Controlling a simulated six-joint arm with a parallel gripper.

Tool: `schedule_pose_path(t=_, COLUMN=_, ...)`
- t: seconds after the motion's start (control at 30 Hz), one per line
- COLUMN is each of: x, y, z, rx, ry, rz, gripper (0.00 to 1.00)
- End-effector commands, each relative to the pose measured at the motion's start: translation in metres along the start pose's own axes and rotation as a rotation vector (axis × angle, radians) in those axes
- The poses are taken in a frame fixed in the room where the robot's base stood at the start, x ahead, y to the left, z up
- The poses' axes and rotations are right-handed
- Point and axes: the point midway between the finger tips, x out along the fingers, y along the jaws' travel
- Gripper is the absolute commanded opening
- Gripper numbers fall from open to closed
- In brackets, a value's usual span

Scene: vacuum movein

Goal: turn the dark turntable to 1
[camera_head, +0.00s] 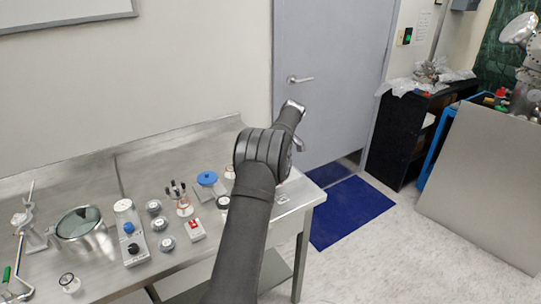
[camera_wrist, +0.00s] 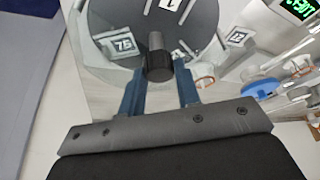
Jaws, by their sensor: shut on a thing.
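The dark turntable (camera_wrist: 200,22) is a grey disc at the top of the wrist view, partly cut off by the frame. My gripper (camera_wrist: 159,74) is shut on this post, with one blue-grey finger on each side. In the head view my arm hides the turntable and the fingertips.
A green-lit display (camera_wrist: 298,10) stands to the right in the wrist view, near a blue-topped piece (camera_wrist: 259,88).

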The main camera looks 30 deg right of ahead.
Motion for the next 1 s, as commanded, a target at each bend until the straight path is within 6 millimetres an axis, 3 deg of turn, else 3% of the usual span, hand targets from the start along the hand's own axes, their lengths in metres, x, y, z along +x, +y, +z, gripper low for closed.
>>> schedule_pose_path(t=0.13, x=-0.002, y=0.001, z=0.0, rx=-0.002, ry=0.0, rz=0.003, gripper=0.0)
schedule_pose_path(t=0.17, x=-0.002, y=0.001, z=0.0, rx=-0.002, ry=0.0, rz=0.003, gripper=0.32)
schedule_pose_path(t=0.27, x=-0.001, y=0.001, z=0.0, rx=-0.001, ry=0.0, rz=0.003, gripper=0.52)
schedule_pose_path(t=0.67, x=-0.008, y=0.001, z=0.0, rx=0.0, ry=0.0, rz=0.003, gripper=0.52)
schedule_pose_path(t=0.77, x=-0.022, y=0.001, z=0.0, rx=0.0, ry=0.0, rz=0.003, gripper=0.52)
schedule_pose_path(t=1.0, x=-0.08, y=0.001, z=0.0, rx=0.0, ry=0.0, rz=0.006, gripper=0.52)
